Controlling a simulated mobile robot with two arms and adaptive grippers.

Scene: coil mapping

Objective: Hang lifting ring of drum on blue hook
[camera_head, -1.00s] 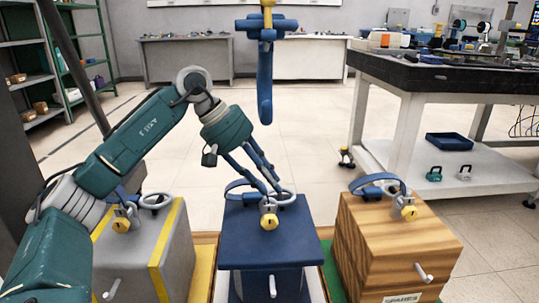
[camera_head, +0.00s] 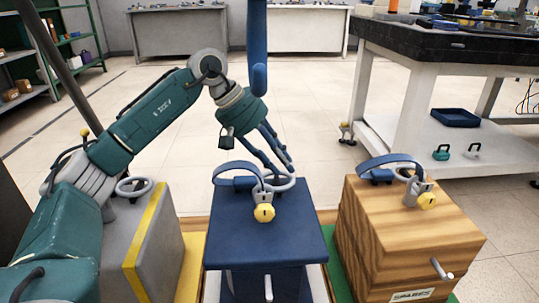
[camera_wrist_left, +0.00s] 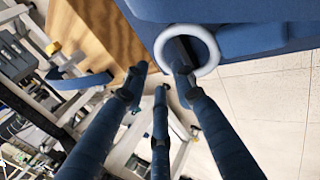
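The blue hook (camera_head: 259,78) hangs at the top centre, its upper part cut off by the frame. Below it stands a blue box-shaped body (camera_head: 262,237) with a pale lifting ring (camera_head: 281,183) on top. No round drum shows. My left gripper (camera_head: 286,166) is over the ring, its fingers pointing down. In the left wrist view, one finger overlaps the ring (camera_wrist_left: 214,47) and seems to reach into its opening; the other fingertips are apart from it, outside. The left gripper (camera_wrist_left: 157,72) looks open. My right gripper is not in view.
A grey box with a yellow stripe (camera_head: 138,240) stands left, partly behind my arm. A wooden box (camera_head: 410,225) with a strap and yellow padlock stands right. A yellow padlock (camera_head: 264,212) sits on the blue box. A black-topped bench (camera_head: 430,55) is at the right.

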